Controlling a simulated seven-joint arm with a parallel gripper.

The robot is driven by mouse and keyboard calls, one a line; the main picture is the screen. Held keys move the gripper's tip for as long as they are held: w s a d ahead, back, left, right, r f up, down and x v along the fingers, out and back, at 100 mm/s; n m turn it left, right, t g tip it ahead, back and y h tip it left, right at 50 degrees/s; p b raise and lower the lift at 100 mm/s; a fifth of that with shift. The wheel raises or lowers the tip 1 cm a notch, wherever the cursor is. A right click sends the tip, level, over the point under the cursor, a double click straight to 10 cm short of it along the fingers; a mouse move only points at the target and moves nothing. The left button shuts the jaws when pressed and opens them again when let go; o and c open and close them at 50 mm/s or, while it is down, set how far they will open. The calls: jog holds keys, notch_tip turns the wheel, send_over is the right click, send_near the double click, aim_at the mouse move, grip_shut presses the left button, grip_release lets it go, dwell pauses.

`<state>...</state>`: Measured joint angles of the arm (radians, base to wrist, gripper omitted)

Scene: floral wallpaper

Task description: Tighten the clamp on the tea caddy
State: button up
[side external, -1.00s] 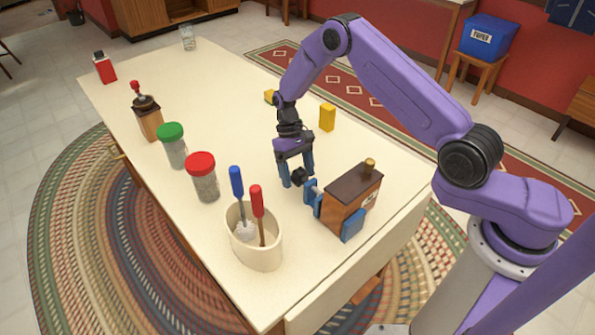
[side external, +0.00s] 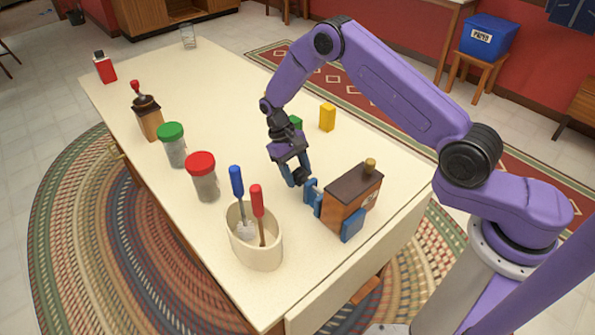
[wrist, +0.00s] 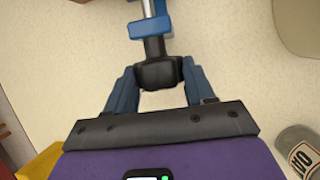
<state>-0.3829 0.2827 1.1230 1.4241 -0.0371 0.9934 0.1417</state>
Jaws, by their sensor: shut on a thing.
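The tea caddy (side external: 343,202) is a brown box with a dark lid and a brass knob (side external: 370,163), upright near the table's front right. A blue clamp has one jaw (side external: 314,196) at its left side and another (side external: 352,225) at its lower right. The clamp's black handle (wrist: 160,73) sits at the end of a metal screw with a blue block (wrist: 150,27). My gripper (side external: 299,176) is left of the caddy, tilted, its blue fingers shut on the handle from both sides. Whether the left jaw presses on the caddy I cannot tell.
A cream pot (side external: 262,250) with blue- and red-handled tools stands front left of the caddy. Red-lidded (side external: 203,180) and green-lidded (side external: 172,145) jars and a grinder (side external: 147,118) line the left. The table's centre is clear.

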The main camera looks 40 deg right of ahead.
jog(key=h, duration=0.4)
jog(key=shift+a+m, duration=0.3)
jog(key=shift+m, duration=0.1)
jog(key=shift+w+a+f+m+h, duration=0.1)
jog(key=shift+m+h, duration=0.3)
jog(key=shift+h, duration=1.4)
jog(key=shift+h, duration=0.3)
jog(key=o, duration=1)
jog(key=shift+o, duration=0.2)
jog(key=v, duration=1.2)
jog(key=shift+w, duration=0.1)
